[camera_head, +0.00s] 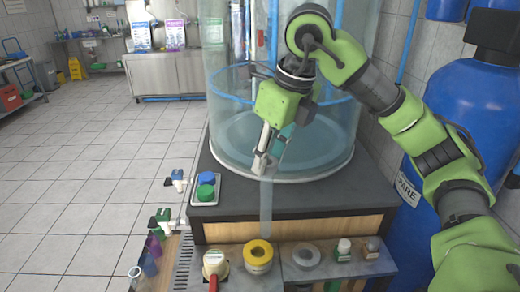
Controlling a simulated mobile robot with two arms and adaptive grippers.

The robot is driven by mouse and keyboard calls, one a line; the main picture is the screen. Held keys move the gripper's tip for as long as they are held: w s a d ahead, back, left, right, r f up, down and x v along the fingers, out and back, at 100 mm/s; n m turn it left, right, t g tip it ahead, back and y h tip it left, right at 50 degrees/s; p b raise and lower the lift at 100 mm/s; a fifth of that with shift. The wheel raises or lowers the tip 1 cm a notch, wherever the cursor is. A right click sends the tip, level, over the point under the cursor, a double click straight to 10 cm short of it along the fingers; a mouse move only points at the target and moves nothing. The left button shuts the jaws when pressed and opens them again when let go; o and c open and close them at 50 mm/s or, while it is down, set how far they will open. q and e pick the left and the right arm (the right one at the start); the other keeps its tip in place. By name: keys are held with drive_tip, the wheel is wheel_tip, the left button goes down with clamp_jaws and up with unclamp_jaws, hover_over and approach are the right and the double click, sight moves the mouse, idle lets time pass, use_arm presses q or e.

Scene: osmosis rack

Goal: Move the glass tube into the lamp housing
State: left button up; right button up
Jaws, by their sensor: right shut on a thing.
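My right gripper (265,163) is shut on a clear glass tube (266,208), in front of the big transparent cylinder. The tube hangs about upright below the fingers, and its lower end comes down near the yellow-topped round fitting (258,257) on the front ledge. I cannot tell whether the tube's end touches that fitting or is above or behind it. The tube's upper part is hard to make out against the clear cylinder. Which part is the lamp housing I cannot tell for sure; the yellow-topped fitting may be it. My left gripper is not in view.
The clear cylinder (230,150) stands on a dark counter (310,196). A tray with blue and green caps (206,191) lies at left. The ledge also holds a red-handled valve (215,264), a grey ring (306,255) and small bottles (344,249). A blue tank (455,130) stands right.

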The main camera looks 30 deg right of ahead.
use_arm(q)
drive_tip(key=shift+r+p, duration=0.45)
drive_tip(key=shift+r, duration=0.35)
use_arm(e)
drive_tip(key=s+d+f, duration=0.5)
drive_tip(key=d+f, duration=0.2)
drive_tip(key=d, duration=0.3)
drive_tip(key=shift+d, duration=0.2)
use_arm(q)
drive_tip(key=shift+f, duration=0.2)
use_arm(e)
drive_tip(key=shift+s+f, duration=0.1)
idle(0.4)
use_arm(q)
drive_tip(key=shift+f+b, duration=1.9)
drive_tip(key=shift+b, duration=0.15)
use_arm(e)
drive_tip(key=shift+f, duration=2.1)
use_arm(q)
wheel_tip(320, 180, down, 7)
drive_tip(key=b, duration=0.7)
use_arm(e)
wheel_tip(320, 180, down, 8)
drive_tip(key=shift+r, duration=0.15)
